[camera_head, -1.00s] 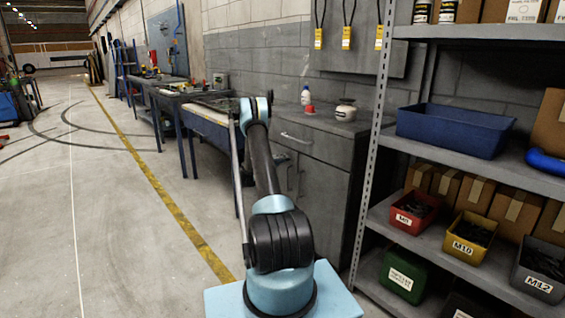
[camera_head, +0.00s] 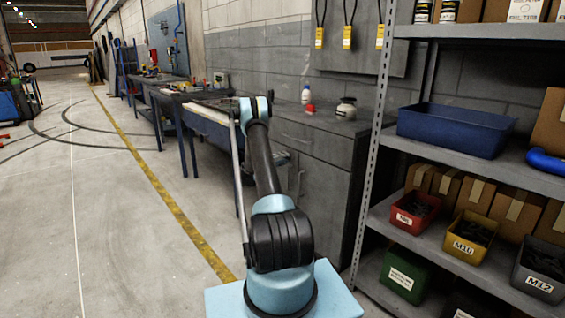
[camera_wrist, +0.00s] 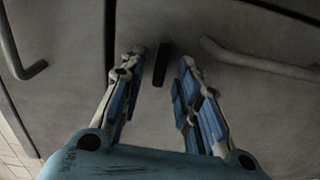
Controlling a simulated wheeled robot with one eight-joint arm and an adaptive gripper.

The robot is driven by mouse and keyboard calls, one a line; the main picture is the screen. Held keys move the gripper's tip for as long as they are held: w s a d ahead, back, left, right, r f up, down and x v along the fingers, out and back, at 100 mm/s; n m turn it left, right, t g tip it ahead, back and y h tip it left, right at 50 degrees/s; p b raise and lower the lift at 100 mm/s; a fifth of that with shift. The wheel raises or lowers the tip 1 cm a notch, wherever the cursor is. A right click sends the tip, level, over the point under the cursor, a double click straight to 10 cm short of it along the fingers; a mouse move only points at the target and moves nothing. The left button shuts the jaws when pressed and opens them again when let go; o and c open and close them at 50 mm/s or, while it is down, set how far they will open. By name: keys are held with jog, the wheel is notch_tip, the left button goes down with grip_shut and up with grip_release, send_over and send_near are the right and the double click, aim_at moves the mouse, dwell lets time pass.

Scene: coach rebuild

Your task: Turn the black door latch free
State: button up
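In the wrist view, the black latch (camera_wrist: 161,63) is a short dark bar on a grey panel, almost upright and slightly tilted in the picture. My gripper (camera_wrist: 162,66) is open, with one finger on each side of the latch. Gaps show between the latch and both fingers; I cannot tell how far the fingertips are from the panel. In the head view, the grey cabinet (camera_head: 325,147) stands beyond my arm, and my arm hides my gripper and the latch.
In the wrist view, a bar handle (camera_wrist: 255,62) lies right of the latch and another handle (camera_wrist: 22,58) at the left, past a dark seam. A shelf rack with a blue bin (camera_head: 455,130) stands close on the right. Open floor (camera_head: 110,210) lies left.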

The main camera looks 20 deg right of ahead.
jog(key=v, duration=1.2)
